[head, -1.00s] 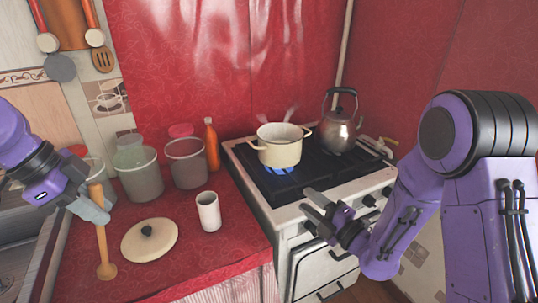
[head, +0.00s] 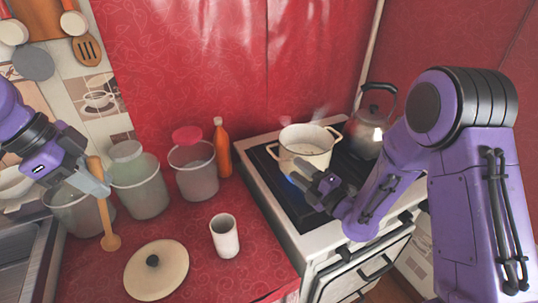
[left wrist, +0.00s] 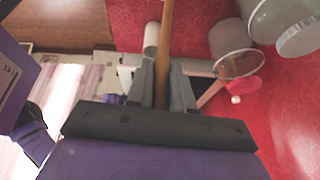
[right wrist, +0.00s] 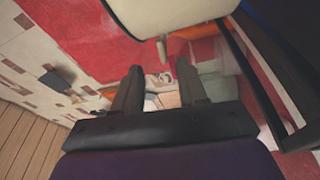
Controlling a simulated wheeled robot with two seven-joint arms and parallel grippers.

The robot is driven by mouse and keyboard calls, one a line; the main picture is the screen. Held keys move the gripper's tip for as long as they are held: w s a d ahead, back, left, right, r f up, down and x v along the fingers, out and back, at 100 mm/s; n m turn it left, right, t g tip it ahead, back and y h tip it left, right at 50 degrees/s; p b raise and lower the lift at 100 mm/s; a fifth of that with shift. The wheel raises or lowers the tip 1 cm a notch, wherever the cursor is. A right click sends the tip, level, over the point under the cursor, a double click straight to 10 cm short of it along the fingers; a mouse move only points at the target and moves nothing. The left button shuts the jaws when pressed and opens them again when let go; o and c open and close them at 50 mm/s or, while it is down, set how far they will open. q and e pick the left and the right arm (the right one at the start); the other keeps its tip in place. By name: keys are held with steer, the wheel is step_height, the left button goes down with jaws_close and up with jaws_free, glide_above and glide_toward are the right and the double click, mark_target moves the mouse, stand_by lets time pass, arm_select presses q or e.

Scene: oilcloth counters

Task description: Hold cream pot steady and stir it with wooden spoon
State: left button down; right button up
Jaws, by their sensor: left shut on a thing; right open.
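The cream pot (head: 305,150) stands on the stove over a blue flame, with steam above it and a handle on each side. Its underside and one handle show at the top of the right wrist view (right wrist: 170,12). My right gripper (head: 318,182) is open and empty, just in front of and below the pot in the head view; I cannot tell whether it touches. The wooden spoon (head: 106,220) hangs upright, round end down, over the left counter. My left gripper (head: 98,183) is shut on its handle, which also shows between the fingers in the left wrist view (left wrist: 164,60).
The red counter holds a cream lid (head: 157,272), a white cup (head: 224,240), clear canisters (head: 140,195) and an orange bottle (head: 222,150). A sink (head: 22,250) is at the left.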

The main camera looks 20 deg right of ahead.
mark_target(89, 164)
arm_select(q)
steer(key=shift+s+r+p, duration=0.2)
steer(key=shift+r, duration=0.3)
steer(key=shift+s+r+p, duration=0.15)
steer(key=shift+r+p, duration=0.05)
steer(key=shift+r, duration=0.3)
arm_select(e)
steer(key=x, duration=0.3)
steer(key=p+x, duration=0.1)
steer(key=x, duration=0.4)
steer(key=shift+w+f+p, duration=0.3)
steer(key=shift+w+p, duration=0.05)
arm_select(q)
steer(key=shift+w+r, duration=0.55)
arm_select(e)
steer(key=shift+s+r, duration=0.2)
steer(key=shift+s, duration=0.05)
steer(key=shift+w+f, duration=0.15)
steer(key=shift+w, duration=0.05)
steer(key=c, duration=0.7)
jaws_close()
arm_select(q)
steer(key=shift+w+f, duration=0.1)
steer(key=shift+w, duration=0.1)
arm_select(e)
steer(key=shift+s+f, duration=0.1)
